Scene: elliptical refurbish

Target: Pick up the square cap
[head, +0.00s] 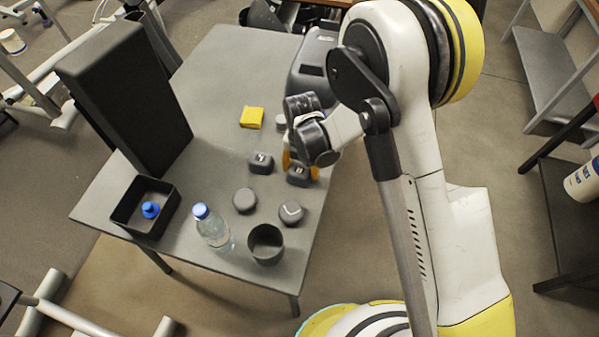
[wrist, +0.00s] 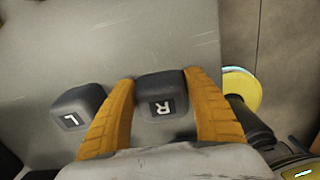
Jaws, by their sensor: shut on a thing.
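A dark grey square cap marked R (wrist: 161,97) sits between the two yellow fingers of my gripper (wrist: 160,78) in the wrist view. The fingers are shut on its sides. In the head view the same cap (head: 298,176) shows at the table's right edge, below my gripper (head: 300,163), which is partly hidden by my wrist. I cannot tell whether the cap touches the table. A second square cap, marked L (wrist: 78,107), stands on the table just left of the left finger. It also shows in the head view (head: 261,163).
Two round dark caps (head: 244,200) (head: 291,212), an open dark cup (head: 265,245) and a clear bottle (head: 213,228) stand nearer the front. A black tray (head: 122,214) holds a blue piece (head: 150,209).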

